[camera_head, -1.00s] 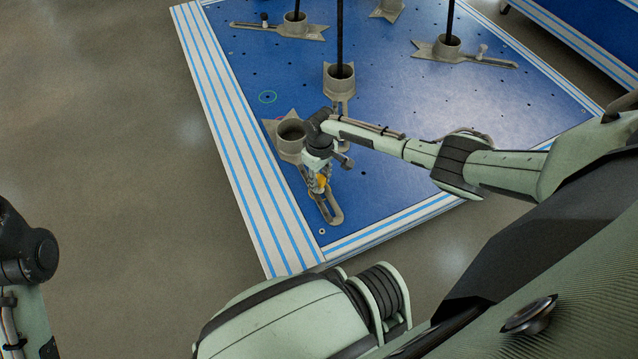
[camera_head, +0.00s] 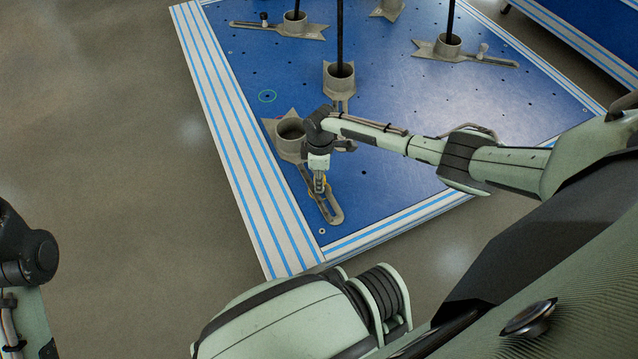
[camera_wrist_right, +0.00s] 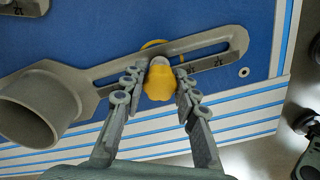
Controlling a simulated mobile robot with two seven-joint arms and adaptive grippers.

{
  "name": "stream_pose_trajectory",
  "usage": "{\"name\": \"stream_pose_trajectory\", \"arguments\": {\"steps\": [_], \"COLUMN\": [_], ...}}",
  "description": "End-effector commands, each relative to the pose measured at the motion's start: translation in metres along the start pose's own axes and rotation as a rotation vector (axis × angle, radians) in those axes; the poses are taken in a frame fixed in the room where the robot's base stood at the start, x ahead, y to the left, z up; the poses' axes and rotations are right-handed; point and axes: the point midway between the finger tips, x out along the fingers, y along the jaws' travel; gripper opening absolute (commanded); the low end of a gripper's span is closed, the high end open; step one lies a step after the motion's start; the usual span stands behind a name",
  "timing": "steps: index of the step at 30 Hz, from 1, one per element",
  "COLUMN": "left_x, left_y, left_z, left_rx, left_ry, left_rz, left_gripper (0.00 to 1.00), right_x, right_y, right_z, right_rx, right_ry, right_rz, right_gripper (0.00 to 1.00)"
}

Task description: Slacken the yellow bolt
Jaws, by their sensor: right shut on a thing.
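The yellow bolt (camera_wrist_right: 160,82) has a lobed yellow head and stands in the slot of a grey slotted bracket (camera_wrist_right: 222,44). My right gripper (camera_wrist_right: 158,88) has its fingers on both sides of the yellow head and is shut on it. In the head view the right gripper (camera_head: 320,184) points down at the slotted arm of the bracket (camera_head: 332,208), and the bolt is mostly hidden there. The bracket's round cup (camera_head: 290,132) is just behind and left of the gripper. My left gripper is not in view; only part of the left arm shows at the left edge.
The blue board (camera_head: 380,185) has small holes and a white border with blue stripes (camera_head: 235,140). Several other grey cup brackets stand on it, some with black poles (camera_head: 339,40). A second blue board (camera_head: 590,30) is at the top right. Grey floor (camera_head: 110,120) is clear on the left.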

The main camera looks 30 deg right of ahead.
Motion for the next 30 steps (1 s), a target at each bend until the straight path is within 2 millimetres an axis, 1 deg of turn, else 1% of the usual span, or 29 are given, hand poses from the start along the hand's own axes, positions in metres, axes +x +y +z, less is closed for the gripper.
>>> {"name": "stream_pose_trajectory", "arguments": {"steps": [6, 8, 12, 15, 24, 26, 30], "left_x": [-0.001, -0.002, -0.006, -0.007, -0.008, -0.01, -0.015], "left_y": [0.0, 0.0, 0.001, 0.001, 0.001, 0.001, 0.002], "left_z": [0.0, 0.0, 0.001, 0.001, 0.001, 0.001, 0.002], "left_rx": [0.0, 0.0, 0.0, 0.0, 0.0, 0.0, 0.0], "left_ry": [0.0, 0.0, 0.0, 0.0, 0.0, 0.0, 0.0], "left_rz": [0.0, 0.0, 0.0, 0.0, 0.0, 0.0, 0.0], "left_gripper": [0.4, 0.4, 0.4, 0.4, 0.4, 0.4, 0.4], "right_x": [0.0, 0.0, 0.0, 0.0, 0.0, 0.001, 0.001], "right_y": [0.001, 0.001, 0.001, 0.001, 0.001, 0.001, 0.001], "right_z": [-0.001, -0.001, -0.001, -0.001, -0.001, -0.001, -0.001], "right_rx": [-0.015, -0.072, -0.262, -0.337, -0.365, -0.423, -0.614], "right_ry": [0.002, 0.002, 0.002, 0.002, 0.002, 0.001, 0.001], "right_rz": [0.001, 0.002, 0.002, 0.002, 0.001, 0.002, 0.002], "right_gripper": [0.0, 0.0, 0.0, 0.0, 0.0, 0.0, 0.0]}}
